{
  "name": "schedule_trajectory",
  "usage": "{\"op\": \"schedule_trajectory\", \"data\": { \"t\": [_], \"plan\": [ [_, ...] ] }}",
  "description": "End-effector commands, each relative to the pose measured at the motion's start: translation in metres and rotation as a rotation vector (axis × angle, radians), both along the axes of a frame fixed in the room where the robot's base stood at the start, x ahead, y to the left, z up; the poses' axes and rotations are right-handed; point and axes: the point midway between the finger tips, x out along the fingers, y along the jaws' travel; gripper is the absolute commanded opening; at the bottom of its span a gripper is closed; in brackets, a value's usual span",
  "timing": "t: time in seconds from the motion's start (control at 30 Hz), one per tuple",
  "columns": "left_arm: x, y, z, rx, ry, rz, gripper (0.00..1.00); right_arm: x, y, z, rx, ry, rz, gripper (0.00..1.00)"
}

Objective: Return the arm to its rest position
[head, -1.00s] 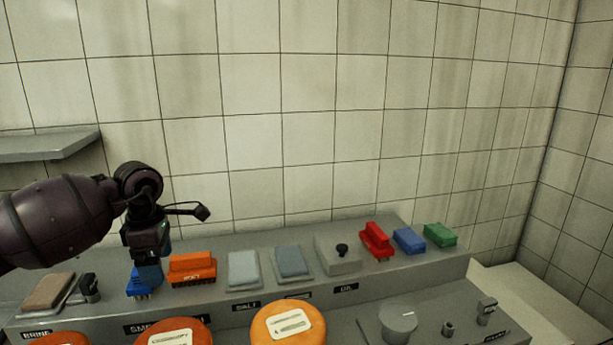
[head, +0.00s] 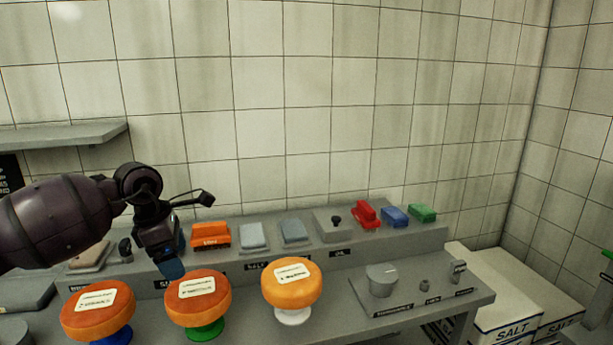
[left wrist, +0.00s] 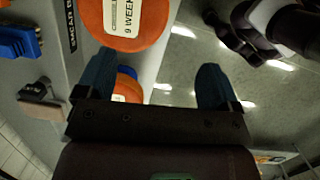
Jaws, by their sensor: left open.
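My left gripper (head: 172,268) is in the head view at the left, pointing down in front of the raised ledge, left of the orange brush (head: 210,235). In the left wrist view its two blue fingers (left wrist: 156,64) are spread apart with nothing held between them. An orange cheese wheel (left wrist: 135,20) with a white label lies beyond the fingers there, and a blue brush (left wrist: 18,40) is at the upper left. My right gripper is not identifiable in either view.
Three cheese wheels stand on the bench, on a blue (head: 112,338), a green (head: 205,332) and a white stand (head: 293,316). A wall shelf (head: 60,137) is at left; salt sacks (head: 510,315) at right.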

Motion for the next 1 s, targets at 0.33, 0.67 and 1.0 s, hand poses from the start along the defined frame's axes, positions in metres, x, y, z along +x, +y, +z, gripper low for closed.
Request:
{"op": "schedule_trajectory", "data": {
  "t": [0.33, 0.67, 1.0],
  "plan": [
    [0.005, -0.110, 0.068, -0.678, -0.046, 0.130, 0.87, 0.012, 0.002, 0.007, 0.001, -0.025, 0.007, 0.43],
    [-0.006, -0.169, 0.113, -1.497, 0.288, 0.509, 0.87, 0.011, 0.002, 0.006, 0.001, -0.023, 0.006, 0.43],
    [0.003, -0.119, 0.047, -2.073, 0.828, 1.247, 0.87, 0.003, 0.001, 0.001, 0.001, -0.004, 0.001, 0.43]
  ]
}}
